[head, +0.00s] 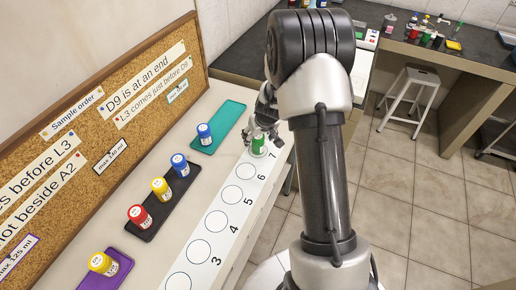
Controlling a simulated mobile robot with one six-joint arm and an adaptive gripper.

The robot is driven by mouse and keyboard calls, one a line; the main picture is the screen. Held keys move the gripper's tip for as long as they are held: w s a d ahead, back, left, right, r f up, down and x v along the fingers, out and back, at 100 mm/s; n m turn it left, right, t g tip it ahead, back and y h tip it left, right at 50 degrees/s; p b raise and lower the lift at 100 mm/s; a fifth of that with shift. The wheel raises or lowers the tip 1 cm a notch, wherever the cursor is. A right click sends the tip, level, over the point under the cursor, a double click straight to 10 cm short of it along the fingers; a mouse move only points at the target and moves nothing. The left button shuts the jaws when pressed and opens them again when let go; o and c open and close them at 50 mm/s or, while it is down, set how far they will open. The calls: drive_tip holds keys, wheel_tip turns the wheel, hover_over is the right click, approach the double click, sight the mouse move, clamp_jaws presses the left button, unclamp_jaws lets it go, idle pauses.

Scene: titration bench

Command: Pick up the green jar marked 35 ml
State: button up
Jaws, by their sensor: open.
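A green jar with a pale lid (259,147) stands at the far end of the numbered white strip, by the number 7. Its label is too small to read, so I cannot tell whether it says 35 ml. My gripper (262,137) is open at the jar, with its fingers close around the upper part. I cannot tell whether they touch it. My arm hides part of the area to the right of the jar.
A white strip (221,235) with several numbered circles runs along the bench; its visible nearer circles are empty. A black tray (152,226) holds a red, a yellow and a blue jar. A teal mat (230,115) has a blue jar (204,134); a purple mat (118,279) has a yellow jar. A corkboard (60,150) stands behind.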

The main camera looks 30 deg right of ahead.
drive_tip(key=b+x, duration=0.1)
drive_tip(key=x, duration=0.4)
drive_tip(key=shift+w+f, duration=0.25)
drive_tip(key=shift+c, duration=0.5)
drive_tip(key=c, duration=1.1)
drive_tip(key=shift+o, duration=0.2)
drive_tip(key=shift+r, duration=0.15)
